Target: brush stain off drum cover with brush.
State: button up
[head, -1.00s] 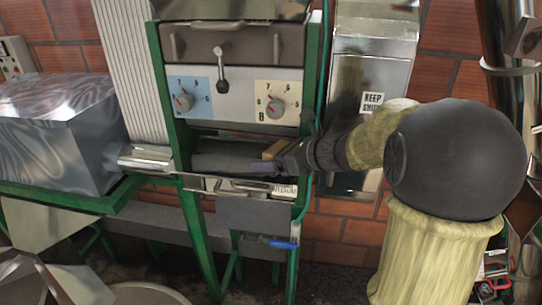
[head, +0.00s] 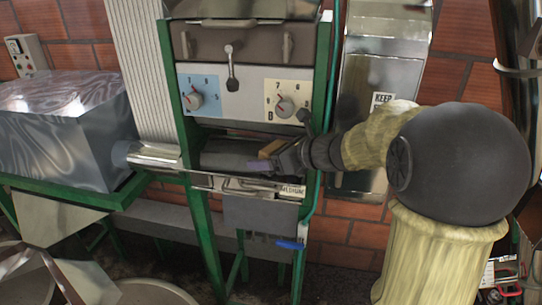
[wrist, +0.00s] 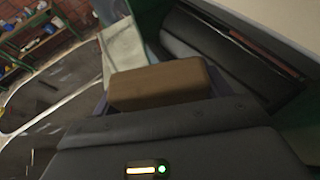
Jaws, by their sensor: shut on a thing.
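The brush (head: 270,149), a tan wooden block, is held in my gripper (head: 264,160) in the opening below the machine's dials. It also shows in the wrist view (wrist: 160,86), standing up between the fingers of my shut gripper. Its bristles are hidden. The dark rounded drum cover (head: 225,152) lies in that opening, with the brush at its right part. It shows in the wrist view (wrist: 215,42) beyond the brush. I cannot tell whether the brush touches it. I cannot make out a stain.
A panel with two dials (head: 245,94) and a lever sits just above the opening. A metal ledge (head: 225,185) runs below it, between green frame posts. A shiny metal box (head: 65,125) stands left; a metal chute (head: 385,90) is right. Shelves (wrist: 35,40) show in the wrist view.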

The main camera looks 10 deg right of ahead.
jog(key=shift+w+a+f, duration=0.1)
jog(key=shift+w+a, duration=0.1)
jog(key=shift+a, duration=0.3)
jog(key=shift+w+a+f, duration=0.1)
jog(key=shift+w+a, duration=0.05)
jog(key=shift+a, duration=0.35)
jog(key=shift+a+r+b, duration=0.15)
jog(key=shift+b, duration=0.15)
